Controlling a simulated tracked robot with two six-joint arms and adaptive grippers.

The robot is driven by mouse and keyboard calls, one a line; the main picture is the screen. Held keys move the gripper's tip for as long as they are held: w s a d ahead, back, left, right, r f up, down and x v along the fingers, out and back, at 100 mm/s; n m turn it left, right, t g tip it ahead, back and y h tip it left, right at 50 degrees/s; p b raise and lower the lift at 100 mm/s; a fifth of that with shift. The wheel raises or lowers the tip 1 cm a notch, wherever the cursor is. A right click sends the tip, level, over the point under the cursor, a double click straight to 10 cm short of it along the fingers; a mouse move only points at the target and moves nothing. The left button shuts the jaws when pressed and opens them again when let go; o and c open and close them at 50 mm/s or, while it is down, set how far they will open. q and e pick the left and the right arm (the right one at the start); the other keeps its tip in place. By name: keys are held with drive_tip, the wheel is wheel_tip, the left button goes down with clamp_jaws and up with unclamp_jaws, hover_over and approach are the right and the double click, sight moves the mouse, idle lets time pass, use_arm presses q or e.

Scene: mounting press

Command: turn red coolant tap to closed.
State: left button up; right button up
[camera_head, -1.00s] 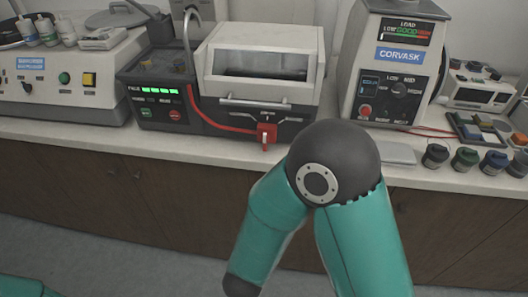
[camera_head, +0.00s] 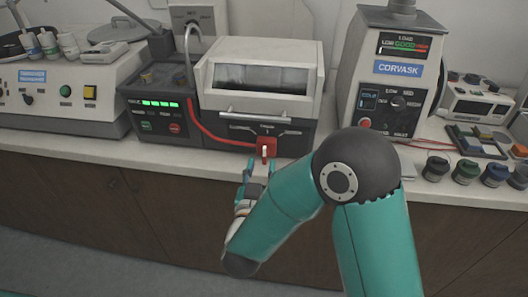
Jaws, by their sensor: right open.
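The red coolant tap (camera_head: 266,144) sits low on the front of the grey mounting press (camera_head: 262,80), to the right of centre. A red hose runs to it from the left. A small pale lever on the tap points downward. Several printed labels stand around the tap, too small to read surely. My right gripper (camera_head: 258,166) is open just below the tap, with its fingers pointing up toward it. A small gap seems to lie between the fingertips and the lever; I cannot tell whether they touch. My left gripper is not in view.
A dark control box (camera_head: 160,110) with green lights stands left of the tap. The CORVASK machine (camera_head: 392,75) stands to the right. Several dark jars (camera_head: 466,171) line the counter's right. The counter's front edge (camera_head: 185,171) runs below the tap.

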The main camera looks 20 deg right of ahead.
sight(264, 154)
drive_tip(key=shift+p+x, duration=0.3)
drive_tip(key=shift+x, duration=2.35)
clamp_jaws()
